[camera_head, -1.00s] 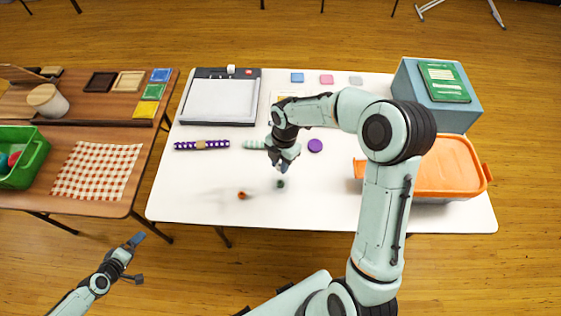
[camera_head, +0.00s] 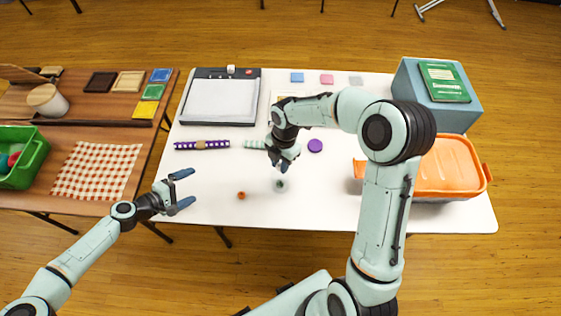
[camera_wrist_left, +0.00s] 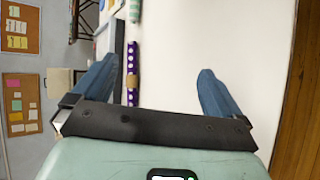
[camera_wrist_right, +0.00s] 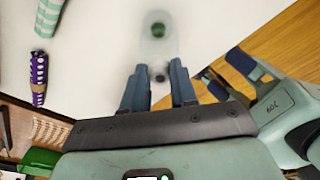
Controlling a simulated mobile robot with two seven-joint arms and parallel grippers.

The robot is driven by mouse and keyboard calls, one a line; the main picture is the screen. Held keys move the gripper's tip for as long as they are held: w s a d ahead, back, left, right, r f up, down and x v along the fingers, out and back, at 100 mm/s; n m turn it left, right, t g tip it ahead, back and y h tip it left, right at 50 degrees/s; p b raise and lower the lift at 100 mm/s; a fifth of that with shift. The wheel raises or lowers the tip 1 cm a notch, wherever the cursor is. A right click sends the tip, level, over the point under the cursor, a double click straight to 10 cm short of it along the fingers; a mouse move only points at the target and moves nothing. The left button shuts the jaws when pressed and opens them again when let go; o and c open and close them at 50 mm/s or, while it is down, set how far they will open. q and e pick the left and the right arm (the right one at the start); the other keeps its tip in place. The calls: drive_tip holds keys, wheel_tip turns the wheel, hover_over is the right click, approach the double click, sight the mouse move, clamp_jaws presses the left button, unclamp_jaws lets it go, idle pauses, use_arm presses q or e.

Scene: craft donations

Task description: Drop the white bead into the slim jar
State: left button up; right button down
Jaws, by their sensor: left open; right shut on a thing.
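My right gripper (camera_head: 279,167) is low over the middle of the white table. My left gripper (camera_head: 191,188) is open and empty near the table's left front corner. I cannot make out the white bead on the white table.
A small orange-brown piece (camera_head: 241,195) lies between the grippers. Behind are a purple dotted roll (camera_head: 202,145), a pale green roll (camera_head: 254,144) and a purple disc (camera_head: 315,146). An orange-lidded box (camera_head: 455,170) stands right. The table's front left is mostly clear.

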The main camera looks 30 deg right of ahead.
sight(273, 184)
use_arm(q)
drive_tip(key=s+d+f+n+g+h, duration=0.1)
drive_tip(key=s+d+n, duration=0.2)
drive_tip(key=d, duration=0.2)
drive_tip(key=s+d+n+g+h, duration=0.1)
drive_tip(key=s+d+n, duration=0.2)
drive_tip(key=d, duration=0.3)
drive_tip(key=s+d+f+n+g+h, duration=0.1)
drive_tip(key=s+d+n+g, duration=0.1)
drive_tip(key=d, duration=0.3)
drive_tip(key=shift+s+d+f+n, duration=0.15)
drive_tip(key=shift+s+f+n, duration=0.15)
drive_tip(key=shift+s+n, duration=0.45)
drive_tip(key=shift+s+d+f+n, duration=0.1)
drive_tip(key=shift+d+n, duration=0.45)
drive_tip(key=shift+n, duration=0.1)
drive_tip(key=shift+x, duration=5)
drive_tip(key=c, duration=1)
use_arm(e)
drive_tip(key=shift+f, duration=0.6)
drive_tip(key=shift+f, duration=0.25)
